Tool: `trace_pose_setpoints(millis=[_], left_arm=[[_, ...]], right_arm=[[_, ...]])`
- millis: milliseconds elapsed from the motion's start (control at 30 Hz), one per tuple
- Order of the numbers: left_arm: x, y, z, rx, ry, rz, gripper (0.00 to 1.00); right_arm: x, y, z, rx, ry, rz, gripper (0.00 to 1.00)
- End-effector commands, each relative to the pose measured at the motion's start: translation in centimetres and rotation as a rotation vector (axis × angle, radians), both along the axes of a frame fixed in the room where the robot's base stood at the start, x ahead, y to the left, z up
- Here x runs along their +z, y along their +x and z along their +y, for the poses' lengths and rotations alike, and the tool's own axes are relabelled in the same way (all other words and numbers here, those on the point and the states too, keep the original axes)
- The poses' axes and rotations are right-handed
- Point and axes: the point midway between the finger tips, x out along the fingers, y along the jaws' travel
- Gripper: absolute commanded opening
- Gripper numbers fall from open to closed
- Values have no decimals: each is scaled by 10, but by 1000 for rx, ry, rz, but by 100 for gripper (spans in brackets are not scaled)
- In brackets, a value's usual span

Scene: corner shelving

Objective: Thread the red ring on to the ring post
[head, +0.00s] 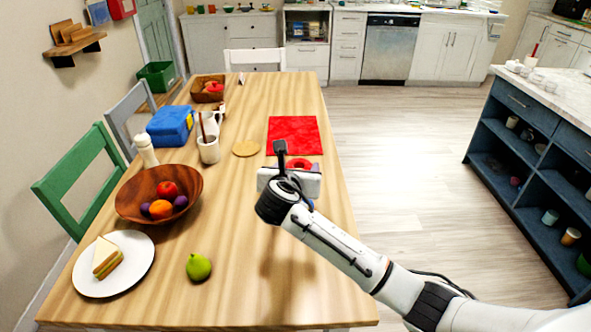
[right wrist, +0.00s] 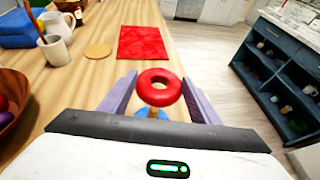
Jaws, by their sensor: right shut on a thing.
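My right gripper (right wrist: 159,92) has its two fingers closed on opposite sides of the red ring (right wrist: 159,87). The ring also shows in the head view (head: 299,164), partly hidden by my wrist. Part of the ring post (right wrist: 154,113), wood-coloured on a blue base, shows just on the near side of the ring in the right wrist view. The gripper body hides the rest, and I cannot tell whether the post's tip is inside the ring. In the head view a little of the blue base shows beside my wrist. My left gripper is in neither view.
A red mat (head: 294,134) and a round tan coaster (head: 246,149) lie beyond the gripper. The table's near right is clear.

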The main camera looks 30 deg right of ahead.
Motion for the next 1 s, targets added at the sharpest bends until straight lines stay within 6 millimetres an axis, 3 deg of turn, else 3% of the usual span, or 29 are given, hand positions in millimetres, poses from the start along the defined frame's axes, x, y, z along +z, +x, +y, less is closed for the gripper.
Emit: trace_pose_setpoints(millis=[633, 800, 1000], left_arm=[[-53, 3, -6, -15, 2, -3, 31], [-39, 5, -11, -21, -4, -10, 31], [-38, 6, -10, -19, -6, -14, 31]], right_arm=[[-43, 0, 2, 4, 2, 0, 35], [-48, 0, 1, 4, -1, 0, 35], [-62, 0, 1, 4, 0, 1, 35]])
